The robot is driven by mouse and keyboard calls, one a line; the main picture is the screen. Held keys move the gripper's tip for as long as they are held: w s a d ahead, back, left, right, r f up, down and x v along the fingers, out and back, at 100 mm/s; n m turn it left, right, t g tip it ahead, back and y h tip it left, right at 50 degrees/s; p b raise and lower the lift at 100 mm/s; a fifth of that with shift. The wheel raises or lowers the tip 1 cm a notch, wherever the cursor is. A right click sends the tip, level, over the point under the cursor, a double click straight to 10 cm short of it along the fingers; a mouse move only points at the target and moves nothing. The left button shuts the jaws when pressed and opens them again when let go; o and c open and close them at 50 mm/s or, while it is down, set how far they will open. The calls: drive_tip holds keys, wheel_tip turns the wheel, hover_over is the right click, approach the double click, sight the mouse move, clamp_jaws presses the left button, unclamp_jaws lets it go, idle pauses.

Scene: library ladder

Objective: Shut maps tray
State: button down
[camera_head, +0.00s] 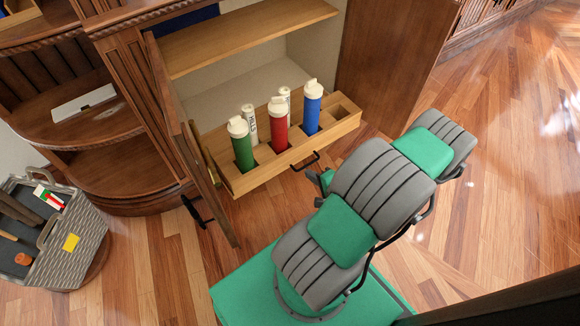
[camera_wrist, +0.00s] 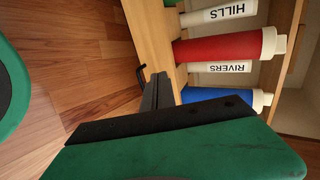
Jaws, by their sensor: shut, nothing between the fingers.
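The maps tray (camera_head: 225,178) is a pale wooden pull-out tray, standing well out of the open cabinet. It holds green (camera_head: 241,145), red (camera_head: 279,125) and blue (camera_head: 312,108) tubes with white caps, and white tubes behind them. A black handle (camera_head: 305,162) is on its front; it also shows in the wrist view (camera_wrist: 143,75). My gripper (camera_wrist: 158,88) is shut and empty, its fingertips close beside the tray front near the handle. I cannot tell whether they touch. In the head view my arm mostly hides the gripper.
The cabinet's left door (camera_head: 178,125) and right door (camera_head: 385,65) stand open on both sides of the tray. A grey woven basket (camera_head: 75,247) with tools stands at the left. Curved shelves (camera_head: 110,165) are beside the cabinet. The wooden floor (camera_head: 500,200) at right is clear.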

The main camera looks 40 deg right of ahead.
drive_tip(key=b, duration=0.3)
approach(285, 156)
wheel_tip(285, 156, down, 3)
drive_tip(key=w, duration=0.2)
drive_tip(key=w+b, duration=0.1)
drive_tip(key=w, duration=0.1)
drive_tip(key=shift+w+d+f, duration=0.15)
drive_tip(key=shift+w+d, duration=0.05)
drive_tip(key=shift+w, duration=0.6)
drive_tip(key=shift+w+d, duration=0.1)
